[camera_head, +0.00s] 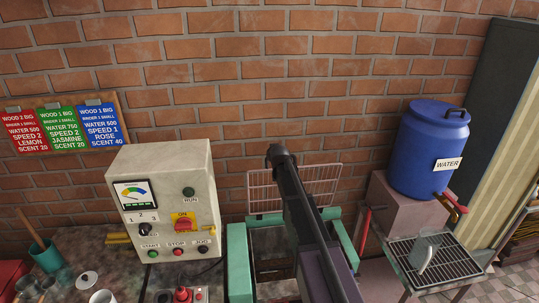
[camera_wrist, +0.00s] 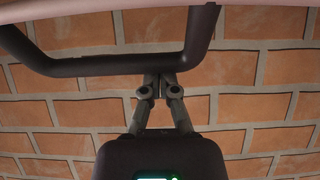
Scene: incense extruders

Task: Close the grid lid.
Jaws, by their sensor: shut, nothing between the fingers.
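The grid lid (camera_head: 322,183), a pale pinkish wire grid, stands raised, close to upright, before the brick wall in the head view. My dark arm crosses in front of its middle and hides part of it. Below it is the green-framed machine (camera_head: 238,260) with a dark open hollow. My gripper (camera_wrist: 160,84) shows in the wrist view, its two fingers together and empty, with the brick wall behind. A dark bent bar (camera_wrist: 110,65) crosses near the fingertips; I cannot tell what it belongs to or whether they touch. The fingers are not distinguishable in the head view.
A control box (camera_head: 160,200) with knobs and buttons stands left of the machine. A blue water barrel (camera_head: 430,145) sits on a block at the right, above a grated tray (camera_head: 450,262) with a clear jug (camera_head: 427,245). Cups and jars crowd the lower left.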

